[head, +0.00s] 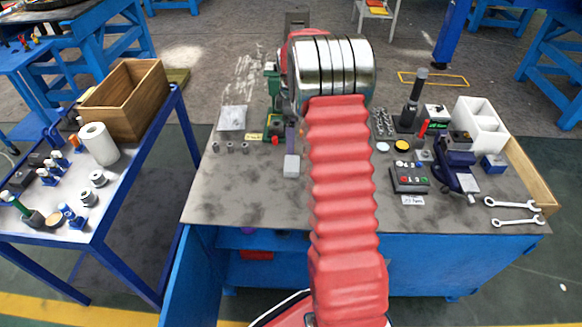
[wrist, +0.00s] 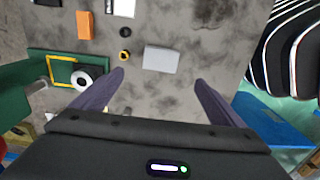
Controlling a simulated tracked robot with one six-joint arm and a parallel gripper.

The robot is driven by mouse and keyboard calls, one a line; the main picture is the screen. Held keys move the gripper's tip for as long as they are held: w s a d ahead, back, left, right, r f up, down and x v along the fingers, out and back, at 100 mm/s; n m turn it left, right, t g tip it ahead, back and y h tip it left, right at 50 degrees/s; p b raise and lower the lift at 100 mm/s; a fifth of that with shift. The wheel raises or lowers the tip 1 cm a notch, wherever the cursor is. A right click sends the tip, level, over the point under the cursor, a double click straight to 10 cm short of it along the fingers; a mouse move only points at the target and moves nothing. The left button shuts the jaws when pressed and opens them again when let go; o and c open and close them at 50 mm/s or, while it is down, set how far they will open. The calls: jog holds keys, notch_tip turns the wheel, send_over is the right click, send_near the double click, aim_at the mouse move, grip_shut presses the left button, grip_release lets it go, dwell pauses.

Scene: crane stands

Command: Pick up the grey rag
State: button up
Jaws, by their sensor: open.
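A light grey, block-like piece, which looks like the folded grey rag (wrist: 161,60), lies on the bench top in the wrist view. In the head view the same pale piece (head: 291,166) seems to lie just left of my red arm. My gripper (wrist: 160,76) is open, its two dark purple fingers spread to either side of the rag's near edge. Nothing is held between them. How high the fingertips are above the bench is hard to tell. In the head view one finger shows beside the arm; the rest of the gripper is hidden.
An orange block (wrist: 84,25) and small dark round parts (wrist: 124,57) lie left of the rag. A green machine (head: 272,88) stands behind. A control box (head: 409,179), vise (head: 456,170) and spanners (head: 516,203) occupy the right. The bench's front left is clear.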

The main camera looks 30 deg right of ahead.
send_over(292, 163)
jog(key=shift+a+f, duration=0.1)
jog(key=shift+f, duration=4.15)
jog(key=shift+f, duration=2.65)
jog(key=c, duration=1.1)
jog(key=shift+r, duration=0.15)
jog(key=shift+c, duration=0.2)
notch_tip(292, 163, up, 10)
